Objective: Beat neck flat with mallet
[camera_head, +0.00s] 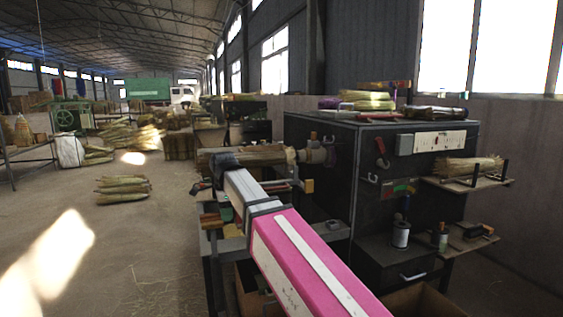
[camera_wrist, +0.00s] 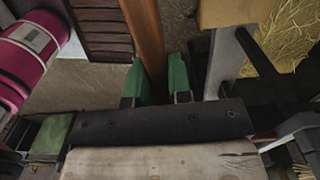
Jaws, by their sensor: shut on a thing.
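My gripper (camera_wrist: 157,82) shows in the wrist view with its two green finger pads shut on a brown wooden handle (camera_wrist: 145,32), which I take to be the mallet's. I cannot tell clearly which part is the mallet's head. In the head view a straw broom bundle (camera_head: 258,156) lies level, its right end at the spindle (camera_head: 316,154) of the black winding machine (camera_head: 335,195). My wrist is at the left end of the bundle and covers part of it. My fingers and the contact with the neck are hidden there.
A bench with coloured items (camera_head: 215,215) stands below my wrist. Loose straw (camera_wrist: 285,55) shows at the upper right of the wrist view. A shelf with a straw bundle (camera_head: 468,168) juts from the machine's right. Open floor (camera_head: 130,235) with straw bundles (camera_head: 122,188) lies left.

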